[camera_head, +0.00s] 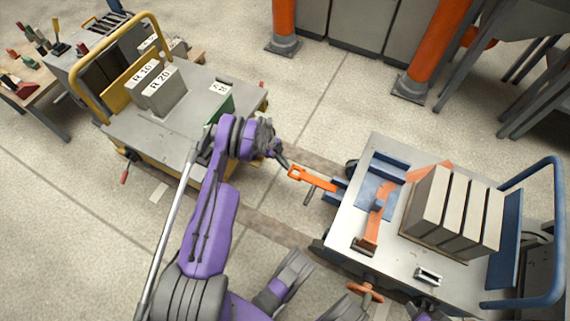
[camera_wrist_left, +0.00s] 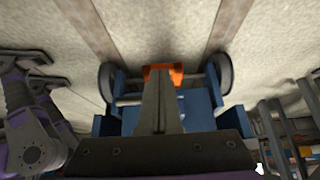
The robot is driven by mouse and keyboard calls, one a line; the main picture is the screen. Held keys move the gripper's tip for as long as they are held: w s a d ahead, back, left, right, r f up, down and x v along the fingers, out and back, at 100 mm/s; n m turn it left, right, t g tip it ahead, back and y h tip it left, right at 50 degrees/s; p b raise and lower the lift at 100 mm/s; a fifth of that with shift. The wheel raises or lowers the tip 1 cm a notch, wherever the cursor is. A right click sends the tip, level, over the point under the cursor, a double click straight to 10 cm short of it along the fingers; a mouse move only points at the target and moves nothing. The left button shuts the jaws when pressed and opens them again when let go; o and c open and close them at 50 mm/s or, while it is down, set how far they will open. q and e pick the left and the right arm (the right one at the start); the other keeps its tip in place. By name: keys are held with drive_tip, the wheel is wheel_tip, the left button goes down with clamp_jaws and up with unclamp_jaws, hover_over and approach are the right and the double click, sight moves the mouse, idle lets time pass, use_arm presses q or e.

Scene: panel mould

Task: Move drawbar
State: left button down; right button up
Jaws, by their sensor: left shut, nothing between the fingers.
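The orange drawbar (camera_head: 313,179) sticks out from the left end of the blue-framed cart (camera_head: 345,225), with a loop-shaped end. My left gripper (camera_head: 284,163) is shut and empty, with its tips close to the loop end. I cannot tell whether they touch. In the left wrist view, the shut fingers (camera_wrist_left: 159,100) stand in front of an orange part of the drawbar (camera_wrist_left: 176,73) and hide its middle. The cart's blue frame (camera_wrist_left: 198,104) and two dark wheels lie around it.
The blue cart carries several grey panels (camera_head: 425,203) and an orange curved part (camera_head: 376,215). A yellow-railed cart (camera_head: 150,140) with upright plates stands left. Orange posts (camera_head: 283,22) stand at the back.

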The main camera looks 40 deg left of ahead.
use_arm(q)
drive_tip(key=p+v, duration=0.2)
drive_tip(key=v, duration=0.8)
drive_tip(key=shift+a+r+p, duration=0.2)
drive_tip(key=shift+r+p, duration=0.05)
drive_tip(key=shift+p, duration=0.05)
use_arm(e)
drive_tip(key=shift+v, duration=1.05)
drive_tip(key=shift+w+r, duration=0.1)
drive_tip(key=shift+w, duration=0.1)
